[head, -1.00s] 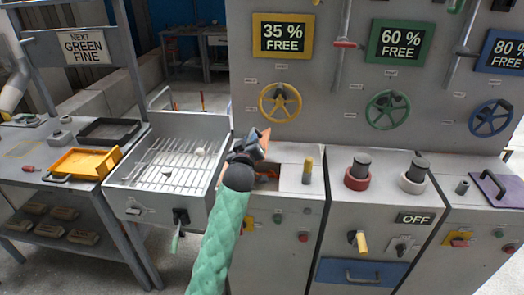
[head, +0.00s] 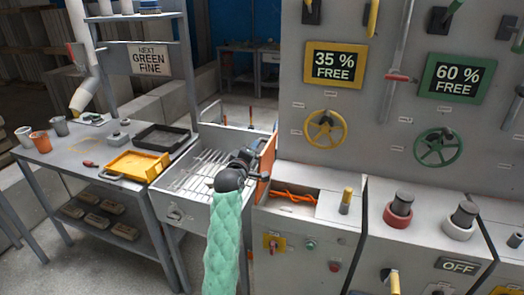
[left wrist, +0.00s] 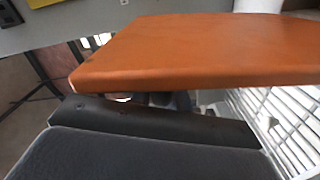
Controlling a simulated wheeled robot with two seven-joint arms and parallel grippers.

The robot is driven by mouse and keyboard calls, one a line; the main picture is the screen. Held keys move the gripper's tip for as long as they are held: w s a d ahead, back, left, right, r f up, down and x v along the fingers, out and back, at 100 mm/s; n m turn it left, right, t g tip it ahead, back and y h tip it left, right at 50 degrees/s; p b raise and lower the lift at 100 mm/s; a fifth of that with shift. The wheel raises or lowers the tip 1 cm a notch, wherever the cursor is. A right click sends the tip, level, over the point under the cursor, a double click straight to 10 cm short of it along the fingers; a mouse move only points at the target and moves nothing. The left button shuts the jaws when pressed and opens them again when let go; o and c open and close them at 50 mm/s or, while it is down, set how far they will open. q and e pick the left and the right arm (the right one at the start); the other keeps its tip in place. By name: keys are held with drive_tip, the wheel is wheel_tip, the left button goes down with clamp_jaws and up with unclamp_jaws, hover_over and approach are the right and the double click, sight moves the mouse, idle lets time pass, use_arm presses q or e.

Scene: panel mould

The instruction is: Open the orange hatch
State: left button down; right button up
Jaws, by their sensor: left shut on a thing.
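The orange hatch (head: 266,162) stands about upright at the left edge of an opening in the grey cabinet top. Orange parts (head: 290,196) show inside the uncovered opening. My left gripper (head: 254,154) is at the hatch's left side, shut on it; the fingertips are partly hidden. In the left wrist view, the hatch (left wrist: 200,50) is a broad orange plate just beyond a dark finger. My right gripper is not in view.
A slotted metal tray (head: 190,205) lies left of the cabinet, below my gripper. A yellow-topped lever (head: 346,200) stands right of the opening. A yellow handwheel (head: 325,129) is on the panel behind. A side table holds a yellow tray (head: 130,164).

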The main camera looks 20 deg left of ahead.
sight(259, 165)
use_arm(q)
drive_tip(key=shift+a+f, duration=0.3)
drive_tip(key=shift+a, duration=0.15)
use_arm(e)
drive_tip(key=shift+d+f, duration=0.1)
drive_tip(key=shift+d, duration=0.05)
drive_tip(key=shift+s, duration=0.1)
use_arm(q)
drive_tip(key=c, duration=1.4)
unclamp_jaws()
drive_tip(key=shift+f, duration=0.1)
drive_tip(key=shift+o, duration=0.2)
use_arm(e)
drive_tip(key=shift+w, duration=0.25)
use_arm(q)
drive_tip(key=s+b, duration=0.3)
drive_tip(key=s, duration=0.4)
drive_tip(key=shift+s, duration=0.35)
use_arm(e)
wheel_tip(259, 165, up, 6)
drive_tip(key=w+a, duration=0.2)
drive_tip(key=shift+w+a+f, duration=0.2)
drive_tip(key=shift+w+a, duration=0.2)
